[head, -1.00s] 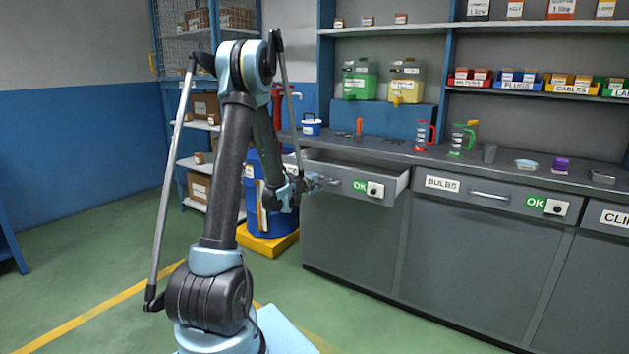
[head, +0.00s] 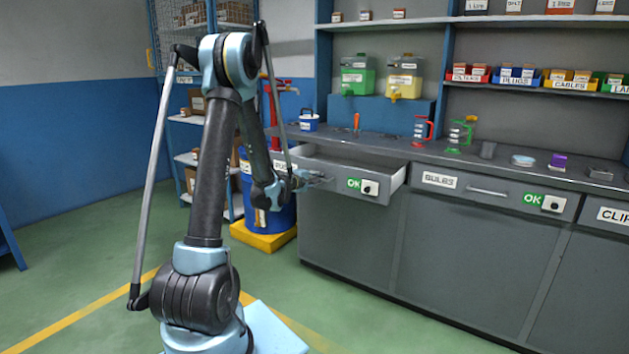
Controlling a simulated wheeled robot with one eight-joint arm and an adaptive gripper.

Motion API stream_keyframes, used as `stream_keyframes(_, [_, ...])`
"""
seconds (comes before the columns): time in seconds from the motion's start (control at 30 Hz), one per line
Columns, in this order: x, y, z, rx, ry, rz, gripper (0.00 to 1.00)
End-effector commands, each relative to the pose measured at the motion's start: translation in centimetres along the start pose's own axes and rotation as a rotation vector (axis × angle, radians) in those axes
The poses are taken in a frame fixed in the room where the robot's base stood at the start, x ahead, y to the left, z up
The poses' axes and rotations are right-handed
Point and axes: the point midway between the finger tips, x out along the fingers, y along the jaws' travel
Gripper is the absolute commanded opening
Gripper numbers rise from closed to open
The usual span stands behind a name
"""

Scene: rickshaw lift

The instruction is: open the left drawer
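The left drawer (head: 337,184) is the grey one at the left end of the workbench. It is pulled part way out, and its open top and right side wall show. Its front bears a green OK label and a white plate with a black knob. My gripper (head: 318,179) is at the left part of the drawer front, where a handle would be. My arm and gripper hide that part and most of the drawer's label. The fingers are too small to tell whether they are closed on a handle.
The bulbs drawer (head: 478,190), to the right, is shut. A blue barrel (head: 274,217) stands on a yellow base (head: 262,239) behind my arm, left of the bench. Jugs and small items stand on the worktop (head: 400,150). The green floor before the bench is clear.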

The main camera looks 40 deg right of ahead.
Motion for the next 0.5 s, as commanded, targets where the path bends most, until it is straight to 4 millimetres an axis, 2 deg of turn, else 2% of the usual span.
stream_keyframes(0.13, [-0.1,0.0,0.1,0.000,-0.002,-0.001,0.19])
stream_keyframes(0.27, [-1.1,0.0,0.1,0.001,-0.003,-0.001,0.19])
stream_keyframes(0.5, [-5.4,-0.1,-0.1,0.000,0.000,-0.001,0.19])
